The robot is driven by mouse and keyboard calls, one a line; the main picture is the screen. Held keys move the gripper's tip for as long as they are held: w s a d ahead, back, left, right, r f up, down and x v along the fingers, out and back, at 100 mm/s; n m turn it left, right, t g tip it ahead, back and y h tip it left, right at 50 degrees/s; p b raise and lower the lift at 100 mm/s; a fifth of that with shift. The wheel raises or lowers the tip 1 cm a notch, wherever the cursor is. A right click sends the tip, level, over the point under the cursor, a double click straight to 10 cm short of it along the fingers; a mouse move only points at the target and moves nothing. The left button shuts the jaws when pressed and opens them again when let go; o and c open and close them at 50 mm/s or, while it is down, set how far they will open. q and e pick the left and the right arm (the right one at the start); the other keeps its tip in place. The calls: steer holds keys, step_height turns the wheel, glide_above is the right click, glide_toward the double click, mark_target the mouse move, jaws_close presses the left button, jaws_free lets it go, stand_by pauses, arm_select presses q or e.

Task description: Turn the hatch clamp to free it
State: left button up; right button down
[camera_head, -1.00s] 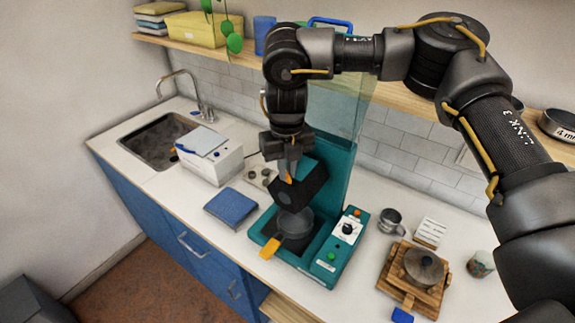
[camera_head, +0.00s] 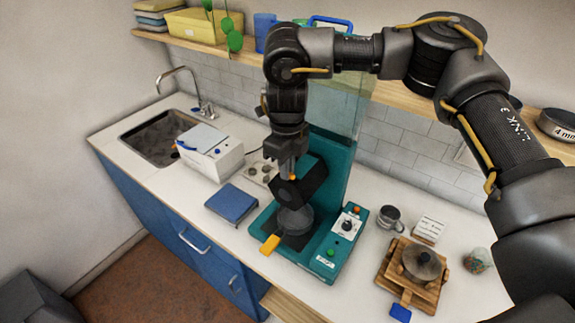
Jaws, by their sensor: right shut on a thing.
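A teal machine (camera_head: 330,262) stands on the counter with a clear guard (camera_head: 340,108) behind its black head (camera_head: 312,184). My right gripper (camera_head: 290,174) comes down from above onto the front of this head. Its fingers are shut on a small part with an orange tip, which seems to be the hatch clamp (camera_head: 292,178). The fingers and wrist hide most of the clamp, so its angle is hard to tell. Below the head sits a round dark pan (camera_head: 295,220) with an orange handle (camera_head: 270,245). My left gripper is not in view.
A white box (camera_head: 218,160) and a blue pad (camera_head: 231,204) lie left of the machine. A metal mug (camera_head: 389,218), a white rack (camera_head: 429,229), a wooden stand (camera_head: 408,285) and a cup (camera_head: 478,260) stand to its right. The sink (camera_head: 150,150) is far left.

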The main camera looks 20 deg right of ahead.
steer(key=shift+w+r, duration=0.1)
steer(key=shift+r, duration=0.05)
steer(key=c, duration=1.5)
jaws_free()
steer(key=shift+d, duration=0.1)
steer(key=shift+r, duration=0.3)
step_height(320, 180, up, 10)
steer(key=b, duration=0.2)
steer(key=shift+b, duration=0.3)
